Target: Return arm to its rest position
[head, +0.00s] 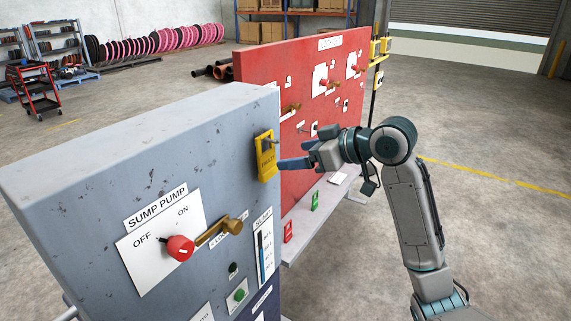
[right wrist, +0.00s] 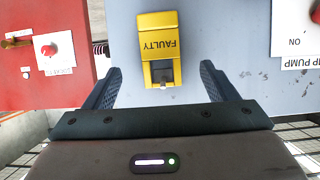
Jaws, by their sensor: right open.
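My right gripper (head: 285,166) reaches in from the right, at the right edge of the grey sump pump cabinet (head: 110,150). Its jaws are open with nothing held. A yellow block marked FAULTY (head: 265,158) hangs on the cabinet front just left of the fingertips. In the right wrist view the block (right wrist: 158,35) appears upside down, in line with the gap between the spread fingers (right wrist: 160,75). I cannot tell the exact distance to it. A red OFF/ON knob (head: 180,248) and a brass lever (head: 218,232) are lower on the cabinet. My left gripper is out of view.
A red panel (head: 262,75) with knobs and labels stands behind the gripper. A ledge (head: 305,232) below it holds red (head: 288,231) and green (head: 315,201) tags. A post with yellow items (head: 376,60) stands beyond. Open floor (head: 490,130) lies to the right.

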